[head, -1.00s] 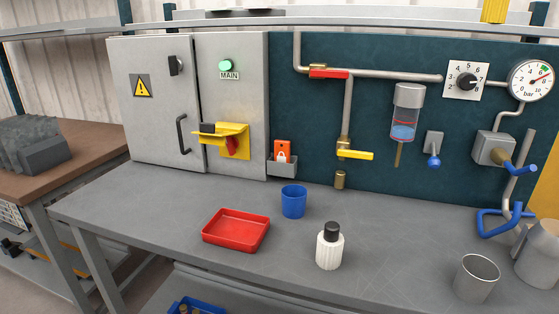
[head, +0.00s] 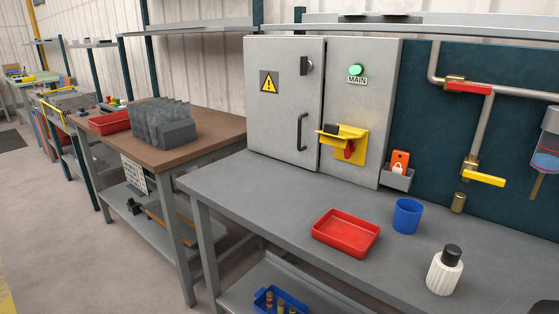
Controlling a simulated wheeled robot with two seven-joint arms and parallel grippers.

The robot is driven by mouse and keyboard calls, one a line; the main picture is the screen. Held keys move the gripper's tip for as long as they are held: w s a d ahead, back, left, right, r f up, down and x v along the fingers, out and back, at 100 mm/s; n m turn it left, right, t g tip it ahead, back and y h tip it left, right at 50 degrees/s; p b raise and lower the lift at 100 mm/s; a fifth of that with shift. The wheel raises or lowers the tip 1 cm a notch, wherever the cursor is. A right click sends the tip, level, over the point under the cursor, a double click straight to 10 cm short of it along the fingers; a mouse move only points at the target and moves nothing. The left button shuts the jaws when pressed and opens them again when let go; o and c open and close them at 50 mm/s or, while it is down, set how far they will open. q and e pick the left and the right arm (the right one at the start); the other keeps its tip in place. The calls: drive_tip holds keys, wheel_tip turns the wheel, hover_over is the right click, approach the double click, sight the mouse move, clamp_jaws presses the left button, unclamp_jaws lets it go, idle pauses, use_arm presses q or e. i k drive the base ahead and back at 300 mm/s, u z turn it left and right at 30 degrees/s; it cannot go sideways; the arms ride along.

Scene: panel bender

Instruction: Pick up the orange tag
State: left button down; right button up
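The orange tag (head: 400,158) stands upright in a small grey holder (head: 396,178) at the lower right of the grey cabinet (head: 325,110), in the head view. The tag has a white padlock mark, and its lower part is hidden by the holder's front wall. Neither of my grippers shows in the head view.
On the grey bench (head: 260,190) stand a red tray (head: 346,250), a blue cup (head: 407,216) and a white bottle with a black cap (head: 444,272). A yellow bracket (head: 352,143) juts from the cabinet. The bench's left part is clear. A brown-topped table (head: 215,124) stands to the left.

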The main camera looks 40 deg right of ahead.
sight(399, 163)
drive_tip(key=u, duration=1.05)
drive_tip(key=i, duration=0.45)
drive_tip(key=z, duration=2.1)
